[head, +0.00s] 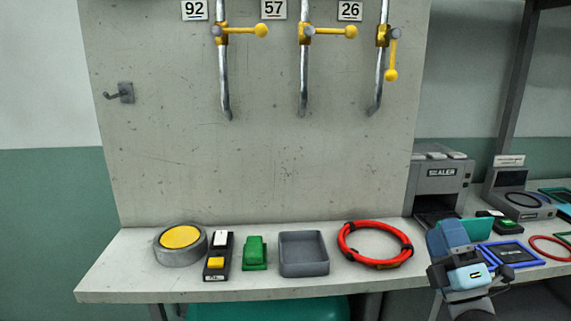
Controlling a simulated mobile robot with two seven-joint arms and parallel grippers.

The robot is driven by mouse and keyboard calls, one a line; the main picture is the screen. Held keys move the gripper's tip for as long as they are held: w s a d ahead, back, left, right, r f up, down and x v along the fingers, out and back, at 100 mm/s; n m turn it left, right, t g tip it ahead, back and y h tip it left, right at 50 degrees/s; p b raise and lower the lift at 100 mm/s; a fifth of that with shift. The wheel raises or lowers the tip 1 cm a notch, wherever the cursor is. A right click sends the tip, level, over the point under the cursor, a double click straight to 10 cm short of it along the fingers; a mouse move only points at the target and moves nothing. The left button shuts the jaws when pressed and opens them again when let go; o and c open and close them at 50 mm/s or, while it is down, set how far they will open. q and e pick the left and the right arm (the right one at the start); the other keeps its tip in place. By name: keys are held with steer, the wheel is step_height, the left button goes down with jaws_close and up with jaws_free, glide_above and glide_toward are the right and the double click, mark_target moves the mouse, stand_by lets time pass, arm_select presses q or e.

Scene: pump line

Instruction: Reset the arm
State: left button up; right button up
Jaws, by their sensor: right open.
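My right gripper (462,235) is at the lower right, in front of the bench's right part, with its dark wrist below it. It is open, and I see nothing held in it. Its fingertips are hard to make out at this angle. It is apart from the red hose ring (346,243) to its left. My left gripper is not in view.
A bench (130,270) carries a yellow round button (180,237), a switch box (217,262), a green switch (255,252) and a grey tray (304,273). The sealer (440,182) stands behind my right gripper. Several coloured frames lie right. Valve pipes (304,85) hang above.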

steer(key=s+a+f+m+g, duration=0.4)
steer(key=s+f+m, duration=0.25)
steer(key=f, duration=0.25)
steer(key=s+a+f+m+g+y, duration=0.1)
steer(key=s+a+f+m+g, duration=0.4)
steer(key=s+f, duration=0.4)
steer(key=s+a+f+m+g, duration=0.35)
steer(key=s+f+m, duration=0.3)
steer(key=f, duration=0.35)
arm_select(q)
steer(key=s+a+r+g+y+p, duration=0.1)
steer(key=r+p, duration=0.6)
steer(key=p, duration=0.9)
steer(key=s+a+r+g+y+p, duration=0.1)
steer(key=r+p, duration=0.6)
steer(key=p, duration=0.9)
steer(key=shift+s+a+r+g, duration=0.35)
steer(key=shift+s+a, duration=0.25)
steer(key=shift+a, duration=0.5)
arm_select(e)
steer(key=d+r+g+h, duration=0.1)
steer(key=d+r, duration=0.1)
steer(key=r, duration=0.5)
steer(key=s+d+r+g+h, duration=0.1)
steer(key=d+r, duration=0.1)
steer(key=r, duration=0.6)
steer(key=shift+s+m, duration=0.25)
steer(key=shift+m, duration=0.05)
